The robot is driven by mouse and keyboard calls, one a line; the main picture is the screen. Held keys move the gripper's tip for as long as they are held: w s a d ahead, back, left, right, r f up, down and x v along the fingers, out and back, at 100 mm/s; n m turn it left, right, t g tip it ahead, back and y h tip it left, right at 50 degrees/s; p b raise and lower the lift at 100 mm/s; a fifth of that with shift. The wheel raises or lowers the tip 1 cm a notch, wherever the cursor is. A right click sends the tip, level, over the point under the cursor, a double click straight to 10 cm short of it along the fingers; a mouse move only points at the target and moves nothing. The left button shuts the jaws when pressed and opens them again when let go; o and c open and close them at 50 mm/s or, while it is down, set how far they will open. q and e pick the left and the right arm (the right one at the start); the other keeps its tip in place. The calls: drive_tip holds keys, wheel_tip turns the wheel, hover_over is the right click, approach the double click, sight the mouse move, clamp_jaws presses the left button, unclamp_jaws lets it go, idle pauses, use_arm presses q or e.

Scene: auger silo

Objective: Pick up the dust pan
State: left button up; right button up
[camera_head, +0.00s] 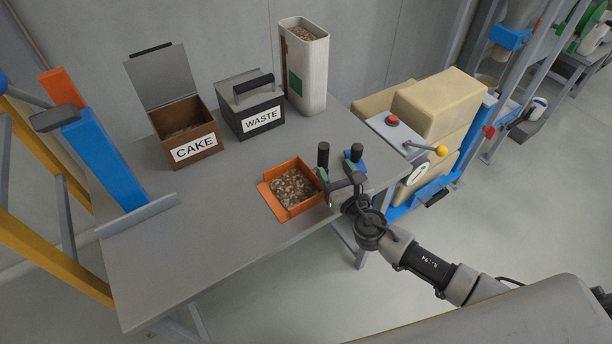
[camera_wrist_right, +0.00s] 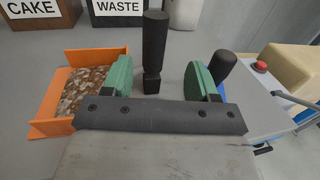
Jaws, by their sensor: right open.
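The orange dust pan (camera_head: 271,204) lies on the grey table with brown and pale debris (camera_head: 293,186) in it. It also shows at the left of the right wrist view (camera_wrist_right: 95,56). My right gripper (camera_head: 335,177) is open just right of the pan, low over the table. In the wrist view its green finger pads (camera_wrist_right: 160,80) stand apart, with a black upright grip (camera_wrist_right: 155,42) between or just beyond them. A second black grip (camera_wrist_right: 222,66) stands beyond the right finger. The gripper hides how these grips join the pan or another tool. My left gripper is out of view.
An open brown CAKE box (camera_head: 190,150), a grey WASTE box (camera_head: 262,122) and a tall white container (camera_head: 313,88) stand along the table's back. Right of the table is a panel with a red button (camera_head: 392,120) and a yellow-knobbed lever (camera_head: 440,151). The table's front left is clear.

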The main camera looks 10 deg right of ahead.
sight(326, 161)
drive_tip(key=w, duration=0.2)
drive_tip(key=w+a, duration=0.1)
drive_tip(key=w, duration=0.2)
drive_tip(key=shift+w+a, duration=0.3)
drive_tip(key=shift+a, duration=0.05)
drive_tip(key=c, duration=0.9)
clamp_jaws()
drive_tip(key=shift+r, duration=0.1)
